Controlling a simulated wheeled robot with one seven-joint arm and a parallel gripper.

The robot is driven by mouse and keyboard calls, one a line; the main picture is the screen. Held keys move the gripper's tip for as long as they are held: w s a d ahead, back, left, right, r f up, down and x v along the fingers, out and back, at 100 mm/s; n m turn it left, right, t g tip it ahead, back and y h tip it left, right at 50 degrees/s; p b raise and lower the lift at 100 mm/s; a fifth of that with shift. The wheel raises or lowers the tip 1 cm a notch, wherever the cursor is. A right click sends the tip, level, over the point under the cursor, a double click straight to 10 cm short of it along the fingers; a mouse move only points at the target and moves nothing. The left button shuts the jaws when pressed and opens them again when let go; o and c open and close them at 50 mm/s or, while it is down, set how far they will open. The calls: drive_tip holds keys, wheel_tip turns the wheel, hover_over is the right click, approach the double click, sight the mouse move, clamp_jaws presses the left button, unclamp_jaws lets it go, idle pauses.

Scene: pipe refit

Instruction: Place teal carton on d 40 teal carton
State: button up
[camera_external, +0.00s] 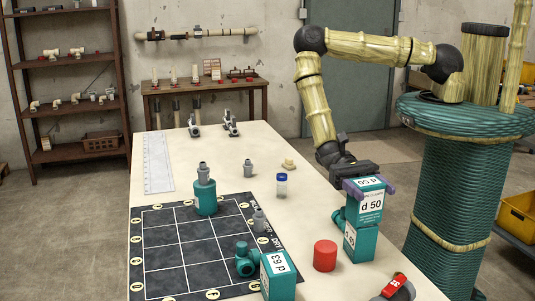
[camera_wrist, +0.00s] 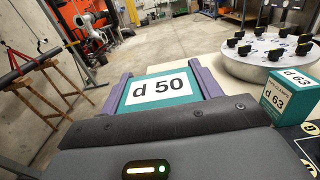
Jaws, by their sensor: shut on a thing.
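My gripper (camera_external: 365,187) has purple fingers and is shut on a teal carton with a white d 50 label (camera_external: 371,205). In the wrist view this d 50 carton (camera_wrist: 162,90) sits between the two fingers. Right below it in the outside view stands another teal carton (camera_external: 361,240), whose partly covered label appears to read d 40. The held carton hides much of its top. I cannot tell whether the two touch. A teal d 63 carton (camera_external: 278,275) stands at the table's front; it also shows at the right of the wrist view (camera_wrist: 291,97).
A red cylinder (camera_external: 325,255) stands just left of the lower carton. A teal fitting (camera_external: 246,260) and a teal piece with a grey top (camera_external: 205,195) are on the dark grid mat (camera_external: 180,255). A blue-capped bottle (camera_external: 281,186) stands mid-table. The far middle of the table has free room.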

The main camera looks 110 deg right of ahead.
drive_tip(key=o, duration=0.7)
drive_tip(key=shift+f, duration=0.15)
drive_tip(key=o, duration=0.5)
drive_tip(key=shift+c, duration=0.2)
drive_tip(key=shift+d+r, duration=0.1)
drive_tip(key=shift+r, duration=0.1)
drive_tip(key=d+b, duration=0.4)
drive_tip(key=d, duration=0.8)
drive_tip(key=shift+a+r, duration=0.1)
